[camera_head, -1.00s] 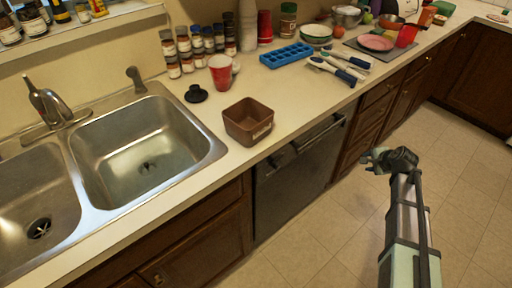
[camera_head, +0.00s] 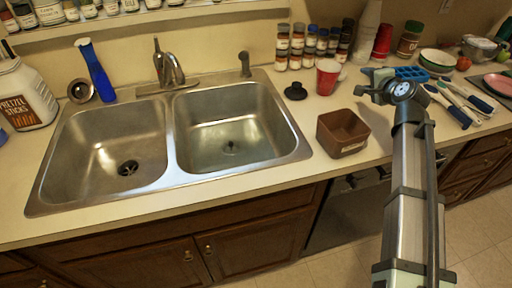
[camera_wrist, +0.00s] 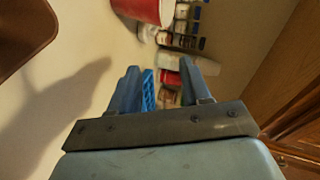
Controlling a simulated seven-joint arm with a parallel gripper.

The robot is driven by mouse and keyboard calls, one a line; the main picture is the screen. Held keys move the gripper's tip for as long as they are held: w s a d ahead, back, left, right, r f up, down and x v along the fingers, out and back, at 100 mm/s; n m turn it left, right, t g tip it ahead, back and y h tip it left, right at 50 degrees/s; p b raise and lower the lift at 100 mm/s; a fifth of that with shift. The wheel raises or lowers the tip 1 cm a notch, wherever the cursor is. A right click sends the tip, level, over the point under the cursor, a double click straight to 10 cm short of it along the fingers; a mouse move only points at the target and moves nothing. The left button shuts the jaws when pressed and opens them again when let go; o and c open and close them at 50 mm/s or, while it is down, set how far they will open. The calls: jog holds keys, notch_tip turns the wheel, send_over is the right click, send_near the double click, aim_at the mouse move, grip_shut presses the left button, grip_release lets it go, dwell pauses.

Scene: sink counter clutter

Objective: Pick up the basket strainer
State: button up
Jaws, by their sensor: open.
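A round, dark-centred metal piece (camera_head: 81,91), which looks like the basket strainer, stands at the back left of the counter in the head view, beside a blue bottle (camera_head: 95,70). A flat black lidded piece (camera_head: 295,91) lies right of the sink. Each sink basin has a dark drain, and I cannot tell whether a strainer sits in it. My gripper (camera_head: 374,85) is over the counter at the right, far from the round metal piece. In the wrist view my gripper (camera_wrist: 160,75) is open, with nothing held between its fingers.
A brown square bin (camera_head: 342,134) and a red cup (camera_head: 327,77) stand near my gripper. The double sink (camera_head: 170,135) with its faucet (camera_head: 168,65) fills the middle. A pretzel jar (camera_head: 25,95) stands at the far left. The front counter strip is clear.

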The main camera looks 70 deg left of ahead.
jog(key=s+a+r+n+g+y, duration=0.1)
jog(key=s+a+r+n+g, duration=0.25)
jog(key=s, duration=0.85)
jog(key=s+a+r+n+y, duration=0.15)
jog(key=s+a+r, duration=0.45)
jog(key=s, duration=0.6)
jog(key=n+h, duration=1.2)
jog(key=n, duration=0.5)
send_over(231, 143)
jog(key=d, duration=0.2)
jog(key=shift+g, duration=0.35)
jog(key=f, duration=3.5)
jog(key=shift+w+d, duration=0.15)
jog(key=shift+w, duration=0.1)
jog(key=shift+x, duration=2.5)
jog(key=shift+w, duration=0.2)
grip_shut()
